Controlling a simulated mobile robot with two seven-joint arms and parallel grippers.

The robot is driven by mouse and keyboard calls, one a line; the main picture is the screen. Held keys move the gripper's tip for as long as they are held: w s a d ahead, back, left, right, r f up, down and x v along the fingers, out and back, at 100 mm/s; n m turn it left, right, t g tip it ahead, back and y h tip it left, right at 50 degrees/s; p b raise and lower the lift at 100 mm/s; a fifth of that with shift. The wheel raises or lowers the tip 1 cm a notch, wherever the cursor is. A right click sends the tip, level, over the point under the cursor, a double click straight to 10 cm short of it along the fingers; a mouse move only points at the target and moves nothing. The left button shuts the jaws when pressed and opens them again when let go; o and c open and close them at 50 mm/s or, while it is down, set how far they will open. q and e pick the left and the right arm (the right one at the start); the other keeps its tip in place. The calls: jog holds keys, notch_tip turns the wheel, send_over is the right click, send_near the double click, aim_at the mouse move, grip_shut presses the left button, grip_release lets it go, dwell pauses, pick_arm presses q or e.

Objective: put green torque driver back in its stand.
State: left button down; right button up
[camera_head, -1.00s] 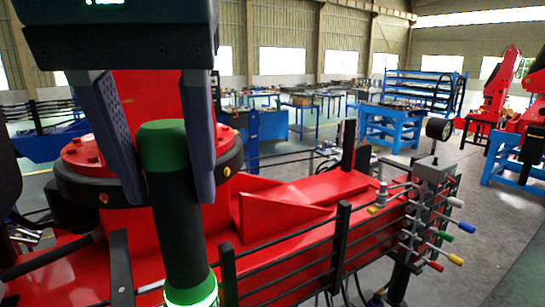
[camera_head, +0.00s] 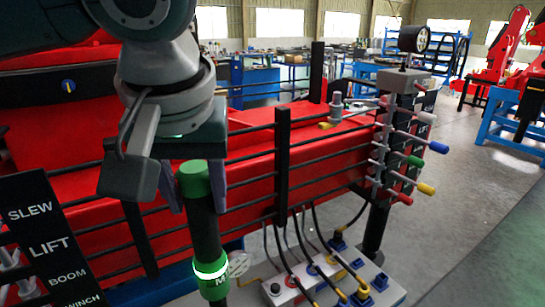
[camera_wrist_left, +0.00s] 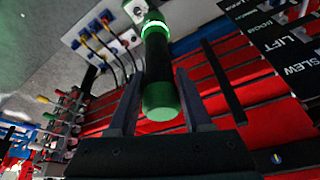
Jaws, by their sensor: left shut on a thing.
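The green torque driver (camera_head: 203,224) has a green cap, a black body and a glowing green band low down. It hangs roughly upright in the head view, its lower end cut off by the picture's bottom edge. My left gripper (camera_head: 194,196) is shut on it near the green cap. In the left wrist view the driver (camera_wrist_left: 160,70) lies between the two fingers of the left gripper (camera_wrist_left: 158,95), cap end nearest the camera. I cannot make out a stand for the driver in these views. My right gripper is not in view.
A red crane with black rails (camera_head: 283,165) lies close behind the driver. A lever block (camera_head: 395,125) with coloured knobs stands to the right. A hose panel (camera_head: 330,285) is low at right. A black SLEW/LIFT label board (camera_head: 45,240) is at left. Grey floor is open at far right.

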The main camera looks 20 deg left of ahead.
pick_arm(q)
jog(key=a+f+b, duration=0.2)
jog(key=f+b, duration=0.2)
jog(key=f, duration=0.4)
jog(key=w+a+f+b, duration=0.1)
jog(key=a+f+b, duration=0.2)
jog(key=f, duration=0.5)
jog(key=shift+a+f+m+b, duration=0.15)
jog(key=shift+f+m+b, duration=0.15)
jog(key=shift+f+b, duration=0.1)
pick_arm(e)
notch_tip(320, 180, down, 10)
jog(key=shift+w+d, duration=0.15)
pick_arm(q)
jog(key=shift+r, duration=0.1)
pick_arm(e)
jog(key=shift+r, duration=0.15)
pick_arm(q)
jog(key=shift+f+b, duration=1.2)
jog(key=shift+f, duration=1.7)
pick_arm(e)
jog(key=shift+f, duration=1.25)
pick_arm(q)
jog(key=shift+m+p, duration=0.3)
jog(key=shift+p, duration=0.05)
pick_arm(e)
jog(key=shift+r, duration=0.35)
